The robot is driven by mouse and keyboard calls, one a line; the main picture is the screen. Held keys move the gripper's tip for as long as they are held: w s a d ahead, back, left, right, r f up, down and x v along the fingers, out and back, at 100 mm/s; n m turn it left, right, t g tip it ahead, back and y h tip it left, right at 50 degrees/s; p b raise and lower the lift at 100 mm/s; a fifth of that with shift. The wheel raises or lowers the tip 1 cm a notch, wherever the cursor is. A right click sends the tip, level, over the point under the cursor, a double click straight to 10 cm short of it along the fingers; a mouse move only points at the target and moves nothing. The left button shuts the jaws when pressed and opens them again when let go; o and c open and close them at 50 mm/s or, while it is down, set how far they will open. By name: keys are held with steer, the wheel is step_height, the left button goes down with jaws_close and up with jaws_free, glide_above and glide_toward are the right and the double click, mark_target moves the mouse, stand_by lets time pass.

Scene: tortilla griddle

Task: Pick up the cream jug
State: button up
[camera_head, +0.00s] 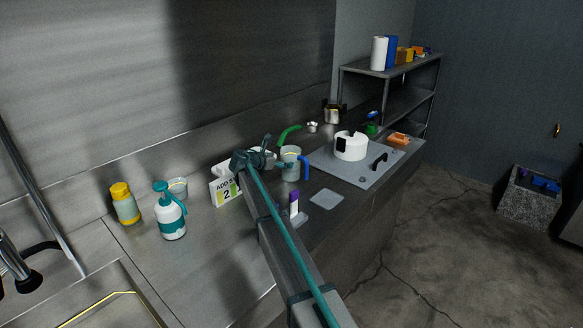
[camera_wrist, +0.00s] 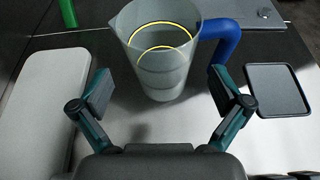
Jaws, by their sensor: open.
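The jug I take for the cream jug (camera_head: 290,166) is translucent grey, with a blue handle on its right. It stands upright on the steel counter in the head view. In the wrist view the jug (camera_wrist: 165,70) is just ahead of my gripper, with yellow rings showing in it. Its blue handle (camera_wrist: 224,40) reaches toward the right finger. My gripper (camera_wrist: 165,95) is open, with one finger to each side of the jug's lower part. I see gaps between the pads and the jug. In the head view my gripper (camera_head: 256,158) is left of the jug.
A white block (camera_wrist: 45,105) lies close by the left finger, and a grey square pad (camera_wrist: 278,90) by the right.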

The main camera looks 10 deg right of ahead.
mark_target(296, 166)
steer(key=shift+p+x, duration=1.1)
steer(key=shift+x, duration=1.6)
steer(key=c, duration=1.1)
